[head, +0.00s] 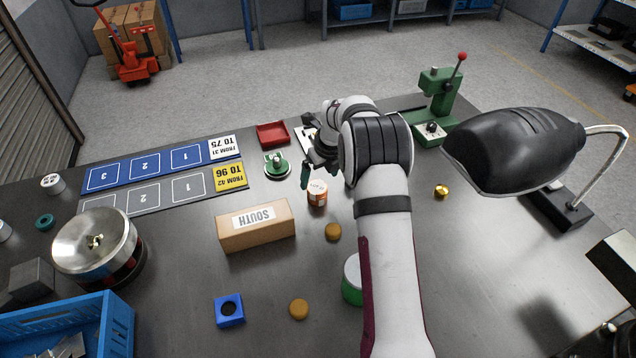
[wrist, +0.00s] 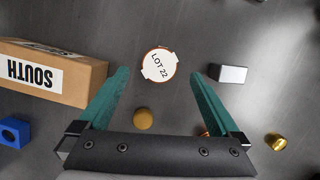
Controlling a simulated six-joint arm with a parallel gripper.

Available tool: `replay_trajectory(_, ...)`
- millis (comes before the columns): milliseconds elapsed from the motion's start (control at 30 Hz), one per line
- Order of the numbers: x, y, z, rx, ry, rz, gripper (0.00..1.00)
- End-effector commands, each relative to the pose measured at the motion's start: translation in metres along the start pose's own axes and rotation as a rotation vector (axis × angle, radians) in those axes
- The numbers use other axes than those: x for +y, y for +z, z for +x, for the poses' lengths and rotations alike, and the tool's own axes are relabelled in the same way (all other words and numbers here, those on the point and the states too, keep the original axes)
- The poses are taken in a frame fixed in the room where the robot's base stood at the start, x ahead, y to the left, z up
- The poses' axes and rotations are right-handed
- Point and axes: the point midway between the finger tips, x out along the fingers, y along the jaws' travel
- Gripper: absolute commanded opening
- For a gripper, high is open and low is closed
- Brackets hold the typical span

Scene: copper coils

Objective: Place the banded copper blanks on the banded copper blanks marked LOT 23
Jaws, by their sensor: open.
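A short copper-orange stack with a white band and white round top (head: 317,193) stands upright on the table, right of the SOUTH box. In the wrist view the label on its top reads LOT 22 (wrist: 158,66). My gripper (wrist: 158,75) is open and empty, its teal fingers on either side of this stack in the wrist view. In the head view one teal finger (head: 304,177) shows just left of and above the stack; the arm partly hides the gripper. No label reading LOT 23 can be read. A white-topped cylinder (head: 52,183) stands at the far left, its mark too small to read.
The brown SOUTH box (head: 256,237) stands close left of the stack. A wooden-coloured disc (head: 333,231), a blue block (head: 229,310), a green-and-white cylinder (head: 351,283) and a brass piece (head: 441,191) lie around. A lamp (head: 515,150) overhangs the right. Numbered mats (head: 160,172) lie left.

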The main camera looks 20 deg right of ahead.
Motion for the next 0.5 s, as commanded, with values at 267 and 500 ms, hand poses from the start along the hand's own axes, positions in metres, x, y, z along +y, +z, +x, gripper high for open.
replay_trajectory(267, 0.000, 0.000, -0.066, 0.000, -0.001, 0.000, 0.99)
replay_trajectory(500, 0.002, -0.001, -0.080, 0.002, 0.001, -0.012, 0.99)
